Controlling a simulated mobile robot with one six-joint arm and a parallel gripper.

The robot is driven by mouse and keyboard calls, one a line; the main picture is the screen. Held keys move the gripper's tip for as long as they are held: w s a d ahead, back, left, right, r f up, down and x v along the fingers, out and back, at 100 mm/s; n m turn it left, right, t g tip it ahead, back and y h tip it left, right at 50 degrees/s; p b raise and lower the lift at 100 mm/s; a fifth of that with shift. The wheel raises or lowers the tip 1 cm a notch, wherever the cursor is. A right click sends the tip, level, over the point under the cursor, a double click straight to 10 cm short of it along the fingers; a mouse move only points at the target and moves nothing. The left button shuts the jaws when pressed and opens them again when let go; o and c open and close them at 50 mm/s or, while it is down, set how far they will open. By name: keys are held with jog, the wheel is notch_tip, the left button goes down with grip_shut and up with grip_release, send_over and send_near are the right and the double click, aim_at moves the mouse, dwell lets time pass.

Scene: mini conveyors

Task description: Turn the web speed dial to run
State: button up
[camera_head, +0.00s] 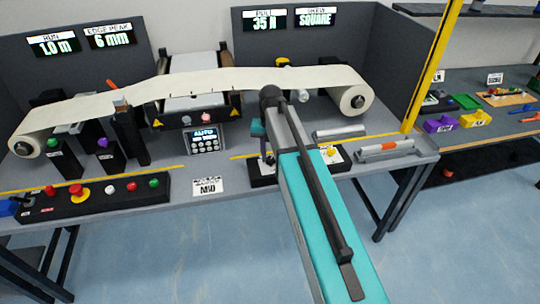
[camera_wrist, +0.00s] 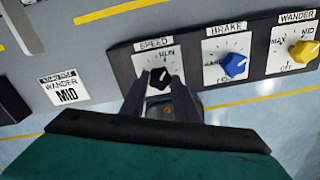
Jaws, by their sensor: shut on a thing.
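The web speed dial is a black knob (camera_wrist: 159,79) on a white plate marked SPEED, with RUN printed at its upper right. It is at the left end of a dark dial panel (camera_wrist: 120,66). My gripper (camera_wrist: 161,82) is shut on this knob, one finger on each side. The fingers hide part of the knob and the lower plate, and I cannot clearly read its pointer. In the head view my arm covers the dial and most of the panel (camera_head: 263,178).
A blue BRAKE knob (camera_wrist: 235,65) and a yellow WANDER knob (camera_wrist: 303,51) sit to the right on the panel. A WANDER MID card (camera_head: 207,187) lies to the left. The paper web (camera_head: 240,78) spans above the table. A button box (camera_head: 95,197) stands at front left.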

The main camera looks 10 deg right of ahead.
aim_at(271, 159)
jog(key=shift+n, duration=0.6)
jog(key=o, duration=1)
jog(key=shift+o, duration=0.2)
jog(key=shift+r, duration=0.1)
notch_tip(271, 159, up, 14)
jog(key=b, duration=0.3)
jog(key=shift+f, duration=0.2)
